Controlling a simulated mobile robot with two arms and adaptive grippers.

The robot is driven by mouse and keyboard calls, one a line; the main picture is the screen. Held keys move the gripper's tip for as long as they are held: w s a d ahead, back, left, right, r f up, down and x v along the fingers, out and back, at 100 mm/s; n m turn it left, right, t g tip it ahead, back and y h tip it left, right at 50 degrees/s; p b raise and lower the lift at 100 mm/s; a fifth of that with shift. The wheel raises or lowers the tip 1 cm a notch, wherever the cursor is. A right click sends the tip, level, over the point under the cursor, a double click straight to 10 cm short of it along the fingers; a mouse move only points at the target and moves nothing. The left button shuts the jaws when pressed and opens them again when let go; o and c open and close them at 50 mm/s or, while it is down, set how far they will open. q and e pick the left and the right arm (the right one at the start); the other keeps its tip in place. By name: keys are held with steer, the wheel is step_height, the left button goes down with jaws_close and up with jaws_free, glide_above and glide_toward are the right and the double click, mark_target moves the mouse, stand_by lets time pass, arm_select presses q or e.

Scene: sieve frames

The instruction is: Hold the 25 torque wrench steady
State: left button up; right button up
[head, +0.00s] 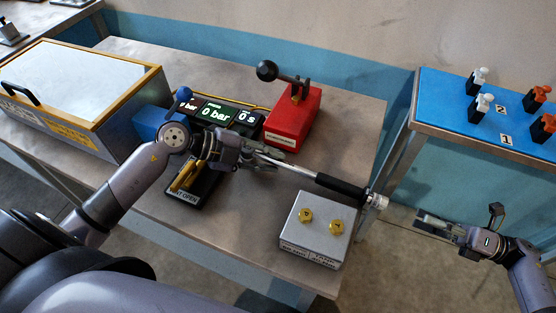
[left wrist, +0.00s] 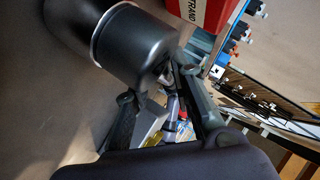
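The torque wrench (head: 340,187) has a silver shaft, a black grip and a pale end cap at its right end. It reaches from my left gripper to the right, above the table's right side. My left gripper (head: 264,161) is shut on its left end, whose head is hidden by the fingers. In the left wrist view, my gripper's fingers (left wrist: 165,110) show beside a large dark cylinder (left wrist: 135,45) that I cannot identify surely. My right gripper (head: 438,226) appears open and empty, to the right of the wrench's end cap and apart from it. No "25" marking is readable.
A silver box (head: 316,232) with two brass fittings stands below the wrench. A red block with a black lever (head: 293,118) and a display panel (head: 222,113) stand behind. A large glass-topped case (head: 85,85) is at left. A blue-topped side table (head: 450,100) holds several small valves.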

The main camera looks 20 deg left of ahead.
arm_select(q)
steer(key=shift+x, duration=1.35)
jaws_close()
stand_by(0.5)
steer(key=shift+f, duration=0.1)
stand_by(1.4)
